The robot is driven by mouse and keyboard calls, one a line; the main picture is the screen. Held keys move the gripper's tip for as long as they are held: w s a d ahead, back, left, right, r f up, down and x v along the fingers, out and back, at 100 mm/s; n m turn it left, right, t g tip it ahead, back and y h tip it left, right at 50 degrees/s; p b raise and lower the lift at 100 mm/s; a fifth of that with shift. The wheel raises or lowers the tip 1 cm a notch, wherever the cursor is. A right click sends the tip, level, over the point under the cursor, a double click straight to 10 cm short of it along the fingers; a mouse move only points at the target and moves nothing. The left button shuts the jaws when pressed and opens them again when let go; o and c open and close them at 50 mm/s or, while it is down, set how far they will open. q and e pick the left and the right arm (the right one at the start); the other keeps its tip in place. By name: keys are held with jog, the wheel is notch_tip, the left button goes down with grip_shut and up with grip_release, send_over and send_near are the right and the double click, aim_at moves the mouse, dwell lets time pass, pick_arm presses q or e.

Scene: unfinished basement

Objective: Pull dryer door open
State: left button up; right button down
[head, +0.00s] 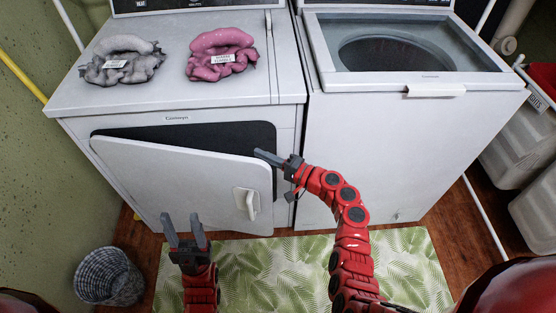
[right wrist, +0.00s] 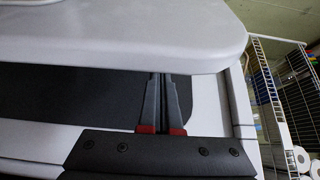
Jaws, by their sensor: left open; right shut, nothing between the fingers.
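The white dryer door (head: 180,172) stands partly open on the front of the left machine, the dryer (head: 180,112). A dark opening (head: 230,132) shows above and behind its top edge. The door's handle (head: 246,203) is near its right side. My right gripper (head: 259,154) is shut and empty at the door's top right corner. In the right wrist view its fingers (right wrist: 161,82) reach to the door's edge (right wrist: 130,40), with the tips partly hidden there; I cannot tell if they touch. My left gripper (head: 182,217) is open and empty, low in front of the door.
A top-loading washer (head: 395,155) with its lid up stands at the right. Two cloth bundles, grey (head: 120,62) and pink (head: 221,55), lie on the dryer. A woven basket (head: 108,277) stands on the floor at left. A leaf-patterned mat (head: 400,265) lies in front.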

aim_at(261, 167)
jog(key=shift+s+a+p, duration=0.2)
jog(key=shift+s+p, duration=0.05)
jog(key=shift+s, duration=0.75)
jog(key=shift+s+a+p, duration=0.2)
jog(key=shift+s, duration=0.75)
